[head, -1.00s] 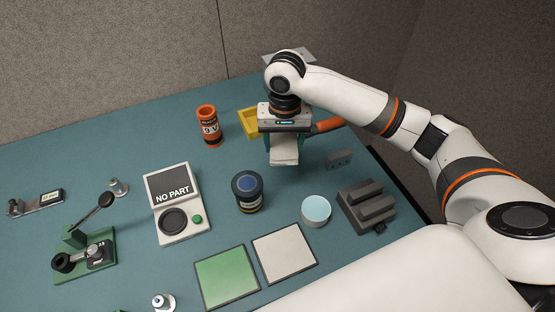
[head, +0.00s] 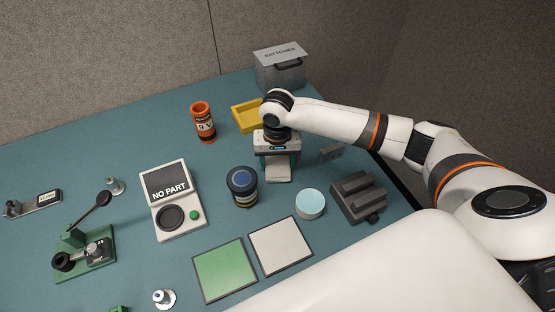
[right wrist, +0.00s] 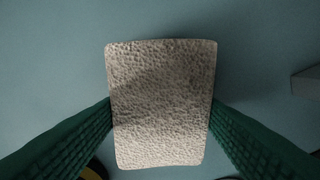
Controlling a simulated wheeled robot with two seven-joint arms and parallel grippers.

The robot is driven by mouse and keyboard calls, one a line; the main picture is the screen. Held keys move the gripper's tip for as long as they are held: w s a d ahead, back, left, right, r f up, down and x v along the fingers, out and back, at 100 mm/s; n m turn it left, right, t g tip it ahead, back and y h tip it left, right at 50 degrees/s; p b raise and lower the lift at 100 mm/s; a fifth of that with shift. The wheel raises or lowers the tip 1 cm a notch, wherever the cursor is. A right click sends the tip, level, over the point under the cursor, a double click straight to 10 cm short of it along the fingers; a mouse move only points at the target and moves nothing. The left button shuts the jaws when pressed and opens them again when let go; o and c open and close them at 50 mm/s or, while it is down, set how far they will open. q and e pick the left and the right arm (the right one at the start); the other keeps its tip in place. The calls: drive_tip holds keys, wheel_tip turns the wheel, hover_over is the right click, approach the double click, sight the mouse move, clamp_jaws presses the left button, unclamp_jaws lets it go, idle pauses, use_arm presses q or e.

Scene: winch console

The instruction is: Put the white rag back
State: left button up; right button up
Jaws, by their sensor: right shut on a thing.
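The white rag (head: 278,172) is a small pale block with a pitted face, held upright under my right gripper (head: 277,158). In the right wrist view the rag (right wrist: 160,90) sits between the two green ribbed fingers, which press on its sides. I cannot tell whether its lower end touches the blue-green table. A flat white square (head: 281,246) with a dark border lies nearer the front, beside a green square (head: 225,271). My left gripper is not in view.
Behind stand a yellow tray (head: 247,116), an orange 9 V can (head: 203,123) and a grey BATTERIES box (head: 280,68).

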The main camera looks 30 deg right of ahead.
sight(277, 163)
drive_tip(key=o, duration=1)
wheel_tip(277, 163, up, 12)
drive_tip(key=shift+r+b, duration=0.1)
drive_tip(key=shift+b, duration=0.8)
